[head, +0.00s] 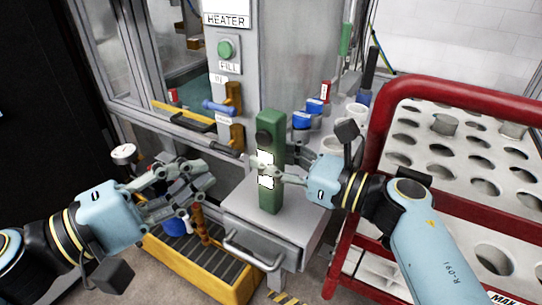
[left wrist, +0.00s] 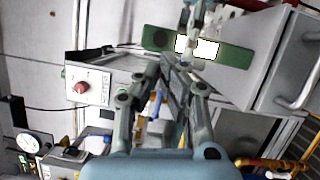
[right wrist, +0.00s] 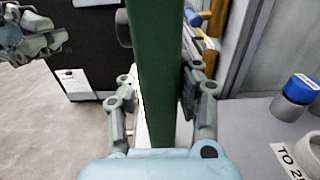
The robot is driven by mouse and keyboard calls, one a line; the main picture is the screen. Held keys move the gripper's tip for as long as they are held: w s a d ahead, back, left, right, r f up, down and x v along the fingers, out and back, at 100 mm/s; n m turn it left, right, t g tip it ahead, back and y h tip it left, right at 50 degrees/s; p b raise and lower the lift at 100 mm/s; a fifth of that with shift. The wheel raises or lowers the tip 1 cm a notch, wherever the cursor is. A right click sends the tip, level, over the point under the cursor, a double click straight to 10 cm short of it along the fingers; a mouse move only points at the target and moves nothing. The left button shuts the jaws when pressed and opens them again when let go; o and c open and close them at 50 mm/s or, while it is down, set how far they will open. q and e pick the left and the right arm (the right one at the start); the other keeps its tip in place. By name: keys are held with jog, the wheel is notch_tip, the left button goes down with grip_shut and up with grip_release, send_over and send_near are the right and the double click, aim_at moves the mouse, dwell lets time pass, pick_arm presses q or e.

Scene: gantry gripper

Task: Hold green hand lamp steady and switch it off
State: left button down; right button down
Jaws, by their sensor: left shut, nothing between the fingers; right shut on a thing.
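The green hand lamp (head: 271,195) is upright in front of the grey drawer cabinet in the head view, with a bright white panel and a dark round knob (head: 263,138) above it. My right gripper (head: 274,167) is shut on the lamp from the right, across its middle. The right wrist view shows the lamp (right wrist: 157,45) between the fingers, with the knob (right wrist: 123,28) sticking out to the left. My left gripper (head: 207,175) is shut and empty, left of the lamp and apart from it. In the left wrist view the lamp (left wrist: 236,55) lies beyond the fingertips (left wrist: 170,62).
The grey drawer cabinet (head: 290,230) with a handle is behind and below the lamp. A red-framed rack (head: 400,85) with round holes stands at right. A yellow crate (head: 232,285) is on the floor below. The machine with a green button (head: 226,49) is behind.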

aim_at(263, 139)
pick_arm(q)
jog(key=s+d+m+g, duration=0.3)
jog(key=s+m+g, duration=0.15)
jog(key=m, duration=1.25)
jog(key=w+d, duration=0.4)
jog(key=w, duration=0.4)
jog(key=shift+w+f+m+g+y, duration=0.15)
jog(key=shift+w+m+g+y, duration=0.15)
jog(key=shift+g, duration=0.15)
